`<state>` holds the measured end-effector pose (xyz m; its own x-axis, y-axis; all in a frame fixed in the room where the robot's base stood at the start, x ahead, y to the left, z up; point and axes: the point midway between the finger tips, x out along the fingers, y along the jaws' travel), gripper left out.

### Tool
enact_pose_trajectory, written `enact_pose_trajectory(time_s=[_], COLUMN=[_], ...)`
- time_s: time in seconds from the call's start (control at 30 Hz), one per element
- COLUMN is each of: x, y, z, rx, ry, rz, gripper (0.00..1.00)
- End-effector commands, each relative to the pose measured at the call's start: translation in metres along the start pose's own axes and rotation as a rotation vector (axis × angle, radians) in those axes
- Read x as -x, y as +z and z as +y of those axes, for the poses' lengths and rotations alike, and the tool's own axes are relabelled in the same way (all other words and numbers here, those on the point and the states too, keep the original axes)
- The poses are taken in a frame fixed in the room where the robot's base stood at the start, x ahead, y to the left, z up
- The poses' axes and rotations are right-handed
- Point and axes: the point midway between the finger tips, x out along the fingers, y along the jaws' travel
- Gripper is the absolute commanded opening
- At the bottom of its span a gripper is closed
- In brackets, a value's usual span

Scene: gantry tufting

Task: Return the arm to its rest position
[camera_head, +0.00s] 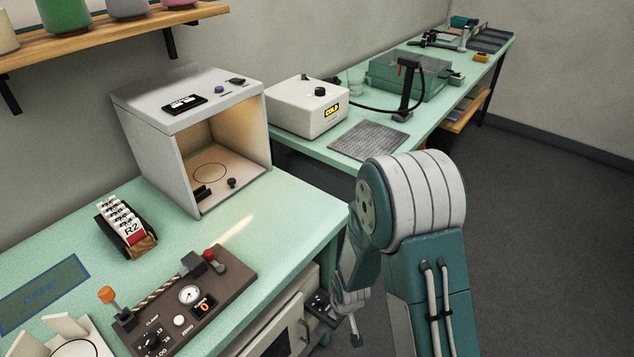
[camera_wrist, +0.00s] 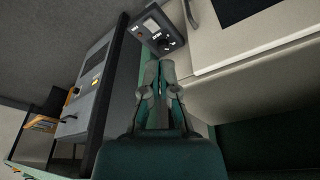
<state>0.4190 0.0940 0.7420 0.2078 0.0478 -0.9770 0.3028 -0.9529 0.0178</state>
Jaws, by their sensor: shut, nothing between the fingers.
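My arm (camera_head: 430,270) stands at the right of the bench in the head view, with its big grey and teal joint uppermost. My gripper (camera_head: 354,335) hangs low beside the bench's right end, below the level of the bench top, and part of it is hidden behind the arm. In the wrist view my gripper (camera_wrist: 160,66) shows with its two fingers close together, shut and empty. A small dark control box (camera_wrist: 157,30) lies beyond the fingertips.
The green bench (camera_head: 270,235) carries an open-fronted light box (camera_head: 150,145), a dark control panel (camera_head: 190,300) and a rack of labelled cards (camera_head: 126,228). Floor (camera_head: 560,220) at the right is clear.

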Motion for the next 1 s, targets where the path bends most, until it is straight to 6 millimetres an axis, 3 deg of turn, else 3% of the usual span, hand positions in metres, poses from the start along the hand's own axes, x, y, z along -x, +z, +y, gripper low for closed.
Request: enact_pose_trajectory(time_s=[0.03,0.2,0.43,0.77,1.0], x=[0.020,0.080,0.158,0.262,0.325], y=[-0.009,-0.022,-0.025,0.000,0.035], z=[0.005,0.019,0.035,0.049,0.052], rx=[-0.012,-0.050,-0.101,-0.173,-0.225], ry=[0.005,0.019,0.037,0.059,0.073], rz=[0.020,0.053,0.097,0.161,0.207], gripper=[0.00,0.00,0.00,0.00,0.00])
